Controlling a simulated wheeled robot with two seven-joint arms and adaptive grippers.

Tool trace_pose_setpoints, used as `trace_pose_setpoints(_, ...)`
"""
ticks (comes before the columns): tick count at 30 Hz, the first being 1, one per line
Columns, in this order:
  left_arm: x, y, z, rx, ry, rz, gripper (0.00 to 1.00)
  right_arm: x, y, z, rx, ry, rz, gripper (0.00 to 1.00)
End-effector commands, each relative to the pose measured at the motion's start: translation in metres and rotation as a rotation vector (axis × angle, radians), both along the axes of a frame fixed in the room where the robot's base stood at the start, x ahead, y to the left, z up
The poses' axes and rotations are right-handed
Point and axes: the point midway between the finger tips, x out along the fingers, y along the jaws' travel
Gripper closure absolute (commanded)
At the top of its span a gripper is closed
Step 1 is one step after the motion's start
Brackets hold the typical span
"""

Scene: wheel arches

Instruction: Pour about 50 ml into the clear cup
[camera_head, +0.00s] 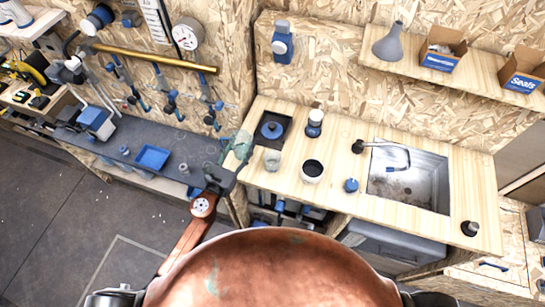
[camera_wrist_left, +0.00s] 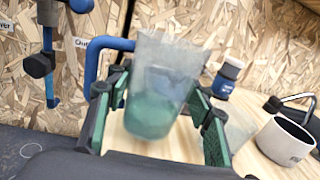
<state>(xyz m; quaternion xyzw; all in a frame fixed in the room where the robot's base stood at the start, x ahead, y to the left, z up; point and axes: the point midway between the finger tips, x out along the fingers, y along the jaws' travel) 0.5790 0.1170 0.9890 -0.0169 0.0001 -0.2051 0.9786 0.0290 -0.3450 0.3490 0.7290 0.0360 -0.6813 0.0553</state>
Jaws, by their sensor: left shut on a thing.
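My left gripper (camera_head: 226,166) is shut on a see-through container (camera_head: 243,143), held at the left end of the wooden counter. In the left wrist view the container (camera_wrist_left: 152,105) stands between the fingers of the gripper (camera_wrist_left: 158,98), nearly upright, with green liquid in its lower part. The clear cup (camera_head: 272,159) stands on the counter just right of the held container. It shows faintly behind the right finger in the left wrist view (camera_wrist_left: 239,130); its contents cannot be made out. My right gripper is not in view.
A white mug with dark contents (camera_head: 312,170) stands right of the cup, with a blue-and-white jar (camera_head: 315,122) behind. A blue round-lidded item (camera_head: 272,130) sits on a dark square. A sink (camera_head: 410,182) lies further right. A dark bench (camera_head: 200,150) adjoins on the left.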

Motion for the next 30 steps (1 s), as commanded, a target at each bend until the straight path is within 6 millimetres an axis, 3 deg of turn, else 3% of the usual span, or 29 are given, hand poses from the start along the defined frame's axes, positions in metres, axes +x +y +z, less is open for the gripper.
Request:
trace_pose_setpoints(3, 0.024, -0.01, 0.0, 0.004, 0.0, -0.053, 0.8, 0.008, 0.0, -0.002, 0.0, -0.011, 0.001, 0.59)
trace_pose_setpoints(9, 0.045, -0.019, 0.0, 0.004, 0.004, -0.102, 0.8, 0.01, 0.001, -0.004, 0.002, -0.014, 0.001, 0.59)
trace_pose_setpoints(22, 0.048, -0.021, 0.0, 0.011, 0.001, -0.111, 0.8, 0.006, 0.009, -0.007, 0.009, -0.009, -0.002, 0.59)
trace_pose_setpoints(30, 0.044, -0.024, -0.009, 0.076, -0.051, -0.11, 0.8, 0.002, 0.008, -0.025, 0.008, -0.001, -0.002, 0.59)
